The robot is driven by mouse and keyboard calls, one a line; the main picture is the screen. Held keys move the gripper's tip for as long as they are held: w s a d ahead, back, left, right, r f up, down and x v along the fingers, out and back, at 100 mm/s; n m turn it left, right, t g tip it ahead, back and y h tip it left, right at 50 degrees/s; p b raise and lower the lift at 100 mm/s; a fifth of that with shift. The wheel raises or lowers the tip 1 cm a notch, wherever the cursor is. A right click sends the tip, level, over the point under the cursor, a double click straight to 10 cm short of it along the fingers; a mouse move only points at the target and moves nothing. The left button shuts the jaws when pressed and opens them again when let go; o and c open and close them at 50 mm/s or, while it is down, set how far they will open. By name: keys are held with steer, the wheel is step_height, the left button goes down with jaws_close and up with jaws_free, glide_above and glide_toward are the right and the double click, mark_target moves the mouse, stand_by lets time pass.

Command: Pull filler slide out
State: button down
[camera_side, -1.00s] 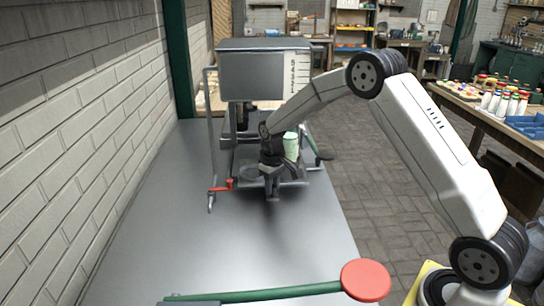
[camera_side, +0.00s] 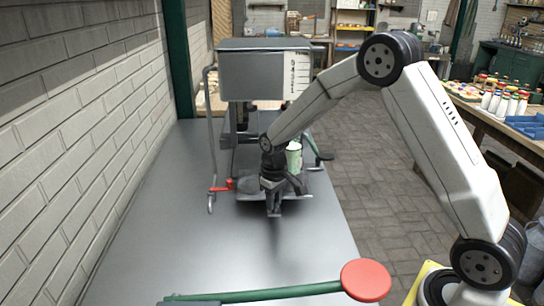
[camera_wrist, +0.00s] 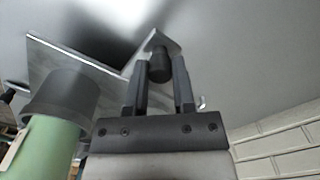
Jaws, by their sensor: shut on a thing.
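The filler slide is a flat metal plate (camera_side: 246,195) at the foot of the grey filler box (camera_side: 252,75). It also shows in the wrist view (camera_wrist: 62,62), with a bracket (camera_wrist: 160,42) and a dark round knob (camera_wrist: 159,68) at its front. My gripper (camera_side: 273,212) is shut on the knob, with one finger on each side in the wrist view (camera_wrist: 160,90). A pale green container (camera_side: 294,158) stands on the slide behind my gripper. In the wrist view the container (camera_wrist: 45,145) has a grey collar. My arm hides part of the slide.
A red-handled valve (camera_side: 221,186) hangs on a pipe left of the slide. A green lever with a red round end (camera_side: 366,280) crosses the near edge of the grey bench (camera_side: 190,240). A brick wall (camera_side: 70,150) bounds the left. The bench before the slide is clear.

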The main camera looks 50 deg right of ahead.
steer(key=shift+w+r, duration=0.1)
steer(key=shift+w, duration=0.05)
steer(key=shift+c, duration=2.2)
jaws_free()
steer(key=shift+r, duration=3.85)
steer(key=shift+s+a, duration=0.1)
steer(key=shift+s, duration=0.1)
steer(key=s+a+f+t, duration=0.1)
steer(key=s+a, duration=0.1)
steer(key=s, duration=0.7)
steer(key=s+a+f+t, duration=0.1)
steer(key=s+a+f, duration=0.1)
steer(key=s, duration=0.7)
steer(key=shift+s+a+t, duration=0.15)
steer(key=shift+a+t, duration=0.15)
steer(key=shift+a, duration=0.2)
steer(key=shift+f, duration=0.1)
